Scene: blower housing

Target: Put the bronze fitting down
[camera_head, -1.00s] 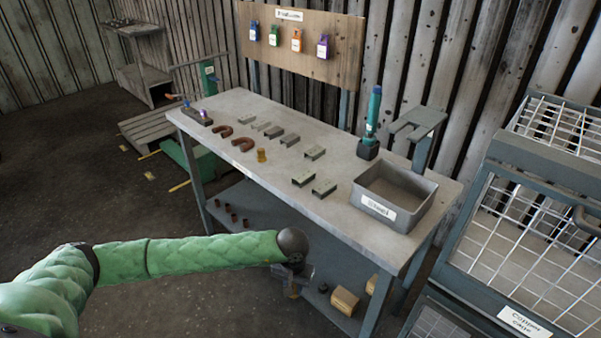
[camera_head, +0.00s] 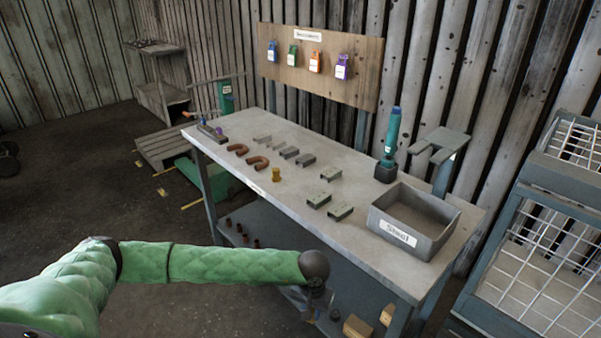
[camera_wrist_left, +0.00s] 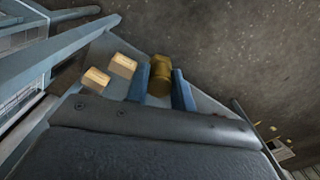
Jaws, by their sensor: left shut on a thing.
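My left gripper (camera_wrist_left: 161,92) is shut on a bronze fitting (camera_wrist_left: 160,71), which sits between its two blue-grey fingers in the left wrist view. In the head view the left gripper (camera_head: 316,300) hangs beside the workbench's front side, below the level of its top. The held fitting cannot be made out clearly there. Another yellow-bronze fitting (camera_head: 276,174) stands upright on the workbench top (camera_head: 290,205) near its front edge. My right gripper is not in view.
A grey bin labelled Steel (camera_head: 413,215) stands at the bench's right end. Copper-coloured bends (camera_head: 257,162) and several metal channels (camera_head: 331,173) lie on the top. Wooden blocks (camera_head: 356,327) sit on the lower shelf. A wire cage (camera_head: 545,260) stands at the right.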

